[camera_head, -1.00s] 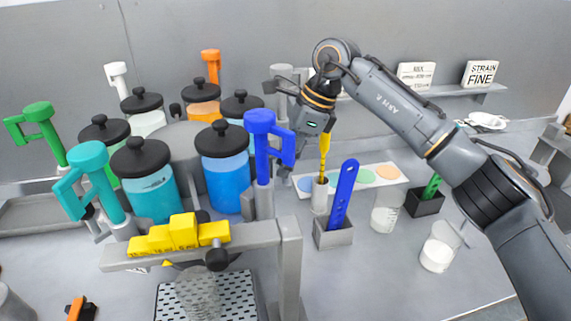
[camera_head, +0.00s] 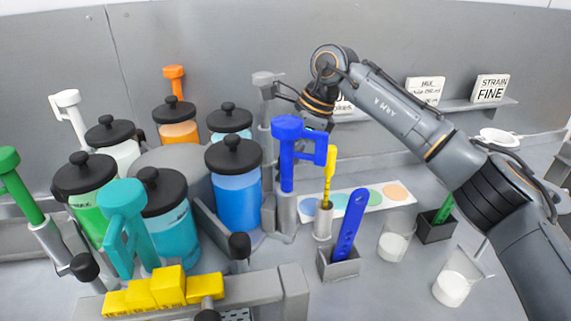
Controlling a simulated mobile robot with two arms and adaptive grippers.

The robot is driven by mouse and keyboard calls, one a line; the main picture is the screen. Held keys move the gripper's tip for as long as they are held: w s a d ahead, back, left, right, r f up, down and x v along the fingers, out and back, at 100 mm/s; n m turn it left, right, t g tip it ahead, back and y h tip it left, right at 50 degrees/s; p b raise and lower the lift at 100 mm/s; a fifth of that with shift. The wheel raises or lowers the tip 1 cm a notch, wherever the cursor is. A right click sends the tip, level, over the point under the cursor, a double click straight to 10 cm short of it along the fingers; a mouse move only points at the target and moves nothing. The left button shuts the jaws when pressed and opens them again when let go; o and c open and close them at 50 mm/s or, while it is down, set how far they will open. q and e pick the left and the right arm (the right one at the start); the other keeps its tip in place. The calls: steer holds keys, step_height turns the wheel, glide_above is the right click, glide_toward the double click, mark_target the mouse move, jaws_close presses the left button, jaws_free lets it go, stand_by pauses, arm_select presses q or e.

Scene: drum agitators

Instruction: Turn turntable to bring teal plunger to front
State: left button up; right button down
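The teal plunger (camera_head: 122,222) stands at the front left of the turntable (camera_head: 170,157), beside the teal jar (camera_head: 166,212), a little left of front centre. The blue plunger (camera_head: 290,150) stands at the right, beside the blue jar (camera_head: 237,195). Green (camera_head: 22,185), white (camera_head: 68,110), orange (camera_head: 174,80) and grey (camera_head: 265,90) plungers stand around the rest. My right gripper (camera_head: 288,94) is behind the blue plunger, close to the grey plunger. Whether it touches that plunger is unclear, and its fingers are partly hidden. My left gripper is out of view.
A bar with yellow blocks (camera_head: 168,284) crosses the front. To the right stand a yellow tool (camera_head: 330,178) in a holder, a blue spatula (camera_head: 350,220) in a grey box and beakers (camera_head: 396,240). A wall shelf (camera_head: 480,107) is behind my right arm.

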stand_by(0.4)
steer(key=c, duration=1.1)
jaws_free()
steer(key=shift+w+f, duration=0.1)
steer(key=shift+o, duration=0.2)
steer(key=v, duration=1.2)
